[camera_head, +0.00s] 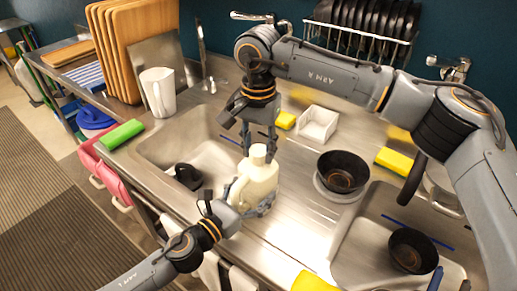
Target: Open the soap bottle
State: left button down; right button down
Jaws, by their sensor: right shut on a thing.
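The soap bottle (258,185) is a cream jug with a side handle and a pale cap (258,152). It stands upright on the steel counter, to the right of the left sink basin. My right gripper (259,146) points down from above, with its fingers at the cap and shut on it. My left gripper (236,205) is low at the bottle's near left side. One of its fingers reaches along the front of the bottle's base and the other stands to the left. Whether its fingers press on the bottle is hard to tell.
A dark bowl (343,171) stands right of the bottle, another (411,250) in the right basin. A dark cup (187,176) lies in the left basin (160,150). A white container (317,124) and a yellow sponge (286,120) are behind. A white pitcher (158,92) stands back left.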

aim_at(259, 150)
jog(key=shift+r, duration=0.7)
jog(key=shift+r, duration=0.1)
jog(key=shift+r, duration=1.95)
pick_arm(q)
grip_release()
